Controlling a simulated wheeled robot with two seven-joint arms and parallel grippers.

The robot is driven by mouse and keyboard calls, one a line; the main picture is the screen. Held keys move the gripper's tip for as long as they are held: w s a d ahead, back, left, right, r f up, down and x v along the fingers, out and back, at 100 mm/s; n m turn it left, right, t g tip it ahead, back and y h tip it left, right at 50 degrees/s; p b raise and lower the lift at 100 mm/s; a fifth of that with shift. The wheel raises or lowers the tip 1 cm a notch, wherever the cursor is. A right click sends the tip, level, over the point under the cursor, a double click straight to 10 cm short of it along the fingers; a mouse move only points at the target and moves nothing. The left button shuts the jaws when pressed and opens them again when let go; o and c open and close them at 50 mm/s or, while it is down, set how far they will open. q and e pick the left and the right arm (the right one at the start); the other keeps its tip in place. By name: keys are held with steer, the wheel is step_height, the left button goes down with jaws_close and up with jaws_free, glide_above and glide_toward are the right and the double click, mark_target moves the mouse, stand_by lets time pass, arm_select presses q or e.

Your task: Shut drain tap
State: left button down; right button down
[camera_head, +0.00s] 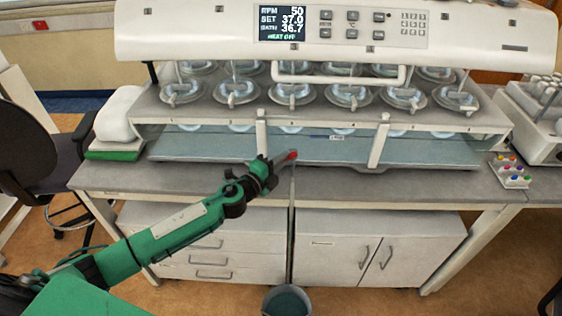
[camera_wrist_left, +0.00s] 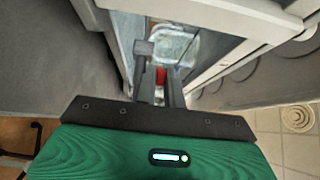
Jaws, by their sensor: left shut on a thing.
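The drain tap (camera_head: 292,155) shows as a small red handle at the front of the dissolution bath, just above the bench's front edge. My left gripper (camera_head: 280,158) reaches it from the left and is shut on it. In the left wrist view the red handle (camera_wrist_left: 161,76) sits between the two dark fingers (camera_wrist_left: 159,68). The tap's body is mostly hidden by the gripper. A thin pale vertical line runs down below the tap; I cannot tell whether it is water or a tube. A bucket (camera_head: 267,303) with bluish liquid stands on the floor below. My right gripper is out of view.
The bath (camera_head: 200,148) holds several vessels under a control head (camera_head: 460,30) reading HEAT OFF. Cabinets (camera_head: 340,262) stand under the bench. A tray of coloured caps (camera_head: 514,181) lies at right. A chair (camera_head: 32,150) stands at left.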

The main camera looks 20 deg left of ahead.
arm_select(q)
steer(key=m+h+b, duration=0.1)
steer(key=g+h+b, duration=0.1)
steer(key=m+h, duration=0.1)
steer(key=shift+w+a+f+m+g+h+b, duration=0.25)
steer(key=shift+w+a+m+g+h+b, duration=0.05)
steer(key=shift+w+a+g+b, duration=0.1)
steer(key=shift+w+a+r+m+g+h+b, duration=0.1)
steer(key=shift+m+g+h+b, duration=0.3)
steer(key=shift+m+g+h, duration=0.15)
steer(key=shift+w+a+r+m+g+h+b, duration=0.1)
steer(key=shift+m+g+h+b, duration=0.3)
steer(key=shift+h, duration=0.25)
steer(key=c, duration=1.8)
jaws_free()
